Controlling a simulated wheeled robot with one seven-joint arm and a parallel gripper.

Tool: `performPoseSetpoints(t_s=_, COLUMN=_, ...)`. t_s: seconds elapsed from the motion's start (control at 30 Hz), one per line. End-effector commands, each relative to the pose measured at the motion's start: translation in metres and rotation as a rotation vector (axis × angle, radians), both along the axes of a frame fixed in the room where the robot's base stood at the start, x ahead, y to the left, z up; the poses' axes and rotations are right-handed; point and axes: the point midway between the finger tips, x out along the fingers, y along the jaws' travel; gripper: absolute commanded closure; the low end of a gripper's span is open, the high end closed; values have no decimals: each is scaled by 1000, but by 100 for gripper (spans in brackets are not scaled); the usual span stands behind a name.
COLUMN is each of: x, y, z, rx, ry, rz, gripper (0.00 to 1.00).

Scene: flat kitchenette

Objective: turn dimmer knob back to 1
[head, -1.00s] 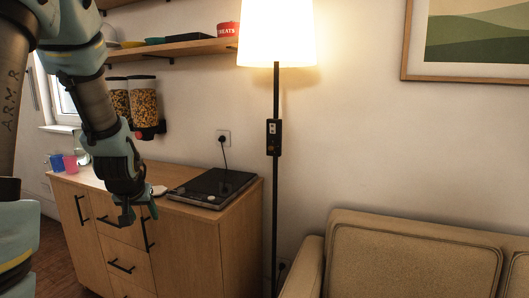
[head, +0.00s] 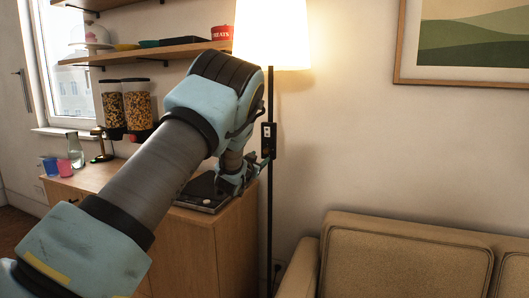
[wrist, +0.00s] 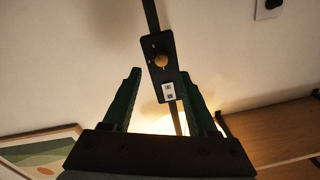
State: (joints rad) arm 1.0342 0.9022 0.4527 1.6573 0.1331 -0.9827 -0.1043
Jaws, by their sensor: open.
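The floor lamp's control box (head: 268,141) is a small black panel on the black pole, below the lit white shade (head: 271,35). In the wrist view the box (wrist: 152,43) carries a round brass dimmer knob (wrist: 161,60) and a white switch plate (wrist: 168,91). The knob's exact setting is too small to read. My gripper (head: 262,163) is beside the pole, just below the box. In the wrist view my gripper (wrist: 160,73) is open and empty, its two green fingers on either side of the box, with the knob between and slightly beyond the fingertips. No contact shows.
A wooden cabinet (head: 235,240) with a black hotplate (head: 200,194) stands under my arm. A beige sofa (head: 400,255) is at the right. Shelves (head: 150,52) and cereal dispensers (head: 138,103) are at the left.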

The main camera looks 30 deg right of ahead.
Motion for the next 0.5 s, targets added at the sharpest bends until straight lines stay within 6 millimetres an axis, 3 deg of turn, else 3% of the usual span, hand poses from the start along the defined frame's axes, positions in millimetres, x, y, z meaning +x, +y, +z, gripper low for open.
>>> performPoseSetpoints(t_s=0.2, x=26, y=-29, z=3, rx=1, ry=-2, rz=1, gripper=41)
performPoseSetpoints(t_s=0.5, x=44, y=-49, z=0, rx=1, ry=1, rz=2, gripper=41)
